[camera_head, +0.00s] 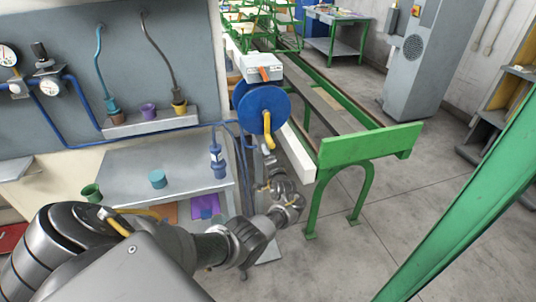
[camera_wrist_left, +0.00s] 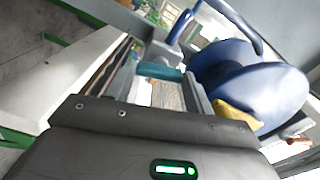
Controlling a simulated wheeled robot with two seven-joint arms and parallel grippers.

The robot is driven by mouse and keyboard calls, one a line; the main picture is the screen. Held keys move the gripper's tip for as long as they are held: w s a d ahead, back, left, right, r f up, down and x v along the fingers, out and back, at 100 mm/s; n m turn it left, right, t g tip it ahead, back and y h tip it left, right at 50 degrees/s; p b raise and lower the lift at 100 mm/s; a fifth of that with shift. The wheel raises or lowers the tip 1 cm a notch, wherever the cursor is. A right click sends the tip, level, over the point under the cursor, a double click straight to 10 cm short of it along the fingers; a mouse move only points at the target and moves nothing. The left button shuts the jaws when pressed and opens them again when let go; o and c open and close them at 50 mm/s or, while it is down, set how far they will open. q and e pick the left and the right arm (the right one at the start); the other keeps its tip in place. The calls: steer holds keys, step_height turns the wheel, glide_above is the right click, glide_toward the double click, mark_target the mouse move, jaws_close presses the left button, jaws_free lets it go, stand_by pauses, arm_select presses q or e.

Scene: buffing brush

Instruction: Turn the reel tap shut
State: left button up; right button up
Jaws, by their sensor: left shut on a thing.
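My left gripper (camera_head: 264,172) is below the blue hose reel (camera_head: 252,108), at the end of my grey arm. In the left wrist view its two fingers (camera_wrist_left: 155,88) are shut on a teal piece, which appears to be the handle of the reel tap (camera_wrist_left: 150,70). The tap is too small and hidden to make out in the head view. The blue reel (camera_wrist_left: 262,90) also shows on the right in the wrist view, with a yellow hose end (camera_wrist_left: 238,115) beside the gripper. The yellow hose end (camera_head: 268,130) hangs from the reel in the head view. My right gripper is not in view.
A grey bench (camera_head: 170,165) with a teal cup (camera_head: 158,179) and a blue bottle-like part (camera_head: 218,160) stands left of the gripper. A green-framed conveyor (camera_head: 370,145) stands to the right. A green post (camera_head: 465,215) crosses the lower right. Floor between them is clear.

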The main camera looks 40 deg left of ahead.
arm_select(q)
steer(key=shift+a+m+p, duration=0.1)
steer(key=shift+m+p, duration=0.3)
steer(key=shift+m, duration=1.1)
steer(key=o, duration=1)
steer(key=shift+s, duration=0.1)
steer(key=p+v, duration=0.1)
steer(key=v, duration=1)
